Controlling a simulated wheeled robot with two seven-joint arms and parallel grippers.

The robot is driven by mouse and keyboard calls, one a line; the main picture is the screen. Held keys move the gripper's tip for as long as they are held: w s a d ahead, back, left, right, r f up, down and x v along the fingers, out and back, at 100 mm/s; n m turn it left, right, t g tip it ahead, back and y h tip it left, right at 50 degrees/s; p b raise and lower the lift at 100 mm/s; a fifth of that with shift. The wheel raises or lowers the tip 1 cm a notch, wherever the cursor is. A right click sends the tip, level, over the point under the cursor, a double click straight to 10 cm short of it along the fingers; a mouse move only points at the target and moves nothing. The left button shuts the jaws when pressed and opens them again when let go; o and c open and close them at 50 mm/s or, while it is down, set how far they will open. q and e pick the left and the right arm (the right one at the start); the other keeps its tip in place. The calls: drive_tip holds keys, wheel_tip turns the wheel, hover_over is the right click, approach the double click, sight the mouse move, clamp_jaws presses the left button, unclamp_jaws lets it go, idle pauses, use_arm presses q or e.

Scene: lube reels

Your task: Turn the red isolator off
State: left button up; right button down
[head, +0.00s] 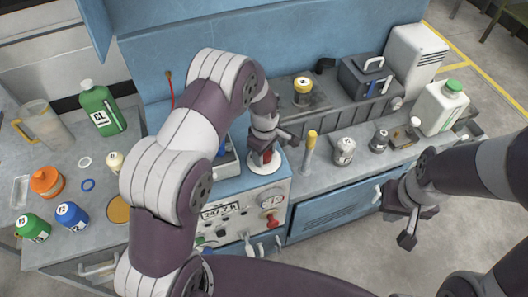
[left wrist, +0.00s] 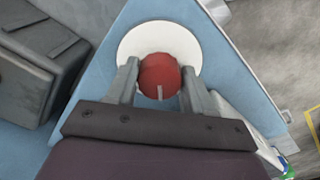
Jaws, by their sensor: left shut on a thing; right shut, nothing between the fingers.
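The red isolator (left wrist: 160,76) is a round red knob with a pale pointer mark, on a white round plate (left wrist: 128,42) on top of a blue cabinet (left wrist: 103,60). In the left wrist view my left gripper (left wrist: 160,82) has one finger on each side of the knob and is shut on it. In the head view the left gripper (head: 266,148) reaches down over the knob, and only part of the red shows. My right gripper (head: 405,222) is shut and empty, out in front of the bench at the right.
The cabinet front carries gauges and a red knob (head: 272,218). A yellow-topped post (head: 311,140) and small canisters (head: 344,150) stand to its right. Left are a green jug (head: 100,110), a clear pitcher (head: 42,125) and small bottles (head: 72,215). A grey box (head: 368,78) stands at the back.

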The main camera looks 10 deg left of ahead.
sight(266, 154)
use_arm(q)
drive_tip(key=o, duration=0.9)
drive_tip(key=shift+o, duration=0.5)
drive_tip(key=shift+d+r, duration=0.1)
drive_tip(key=shift+d, duration=0.1)
wheel_tip(266, 154, up, 13)
drive_tip(key=b, duration=0.2)
